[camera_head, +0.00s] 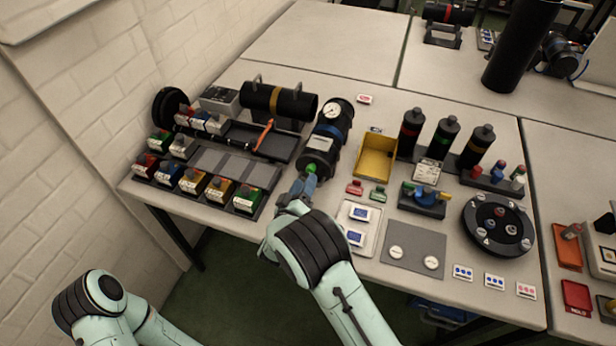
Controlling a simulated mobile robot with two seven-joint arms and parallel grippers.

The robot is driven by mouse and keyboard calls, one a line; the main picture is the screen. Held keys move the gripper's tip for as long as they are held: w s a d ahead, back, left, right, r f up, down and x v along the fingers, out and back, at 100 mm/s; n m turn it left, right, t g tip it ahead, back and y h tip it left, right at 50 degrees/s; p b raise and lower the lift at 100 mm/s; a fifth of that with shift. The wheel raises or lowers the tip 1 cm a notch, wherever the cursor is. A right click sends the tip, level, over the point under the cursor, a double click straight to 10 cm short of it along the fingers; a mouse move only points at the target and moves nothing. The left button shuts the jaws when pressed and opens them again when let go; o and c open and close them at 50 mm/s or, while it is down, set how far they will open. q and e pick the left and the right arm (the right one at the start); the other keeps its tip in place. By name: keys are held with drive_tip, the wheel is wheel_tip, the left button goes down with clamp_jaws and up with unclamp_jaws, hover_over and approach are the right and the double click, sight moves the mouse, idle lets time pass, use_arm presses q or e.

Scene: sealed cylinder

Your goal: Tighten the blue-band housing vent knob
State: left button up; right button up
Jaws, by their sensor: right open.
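The dark cylindrical housing (329,131) lies on the table left of centre, with a bluish band around it and a round white-faced gauge (334,111) at its far end. A small green knob (311,168) shows at its near end; I take it for the vent knob. My right gripper (307,180) is open at this near end, its fingers close to the knob. I cannot tell whether they touch it, and the gripper hides part of that end. My left arm shows at the lower left; its gripper is out of view.
A black cylinder with a yellow band (278,103) lies behind to the left. Rows of coloured boxes (193,181) stand left. A yellow tray (375,155), upright black bottles (443,138) and a round black turntable (497,226) stand right. A white wall borders the left.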

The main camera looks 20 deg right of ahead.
use_arm(q)
drive_tip(key=shift+s+f+b, duration=0.6)
drive_tip(key=shift+f, duration=0.35)
use_arm(e)
drive_tip(key=v, duration=0.8)
drive_tip(key=shift+s+a, duration=0.2)
drive_tip(key=shift+s, duration=0.1)
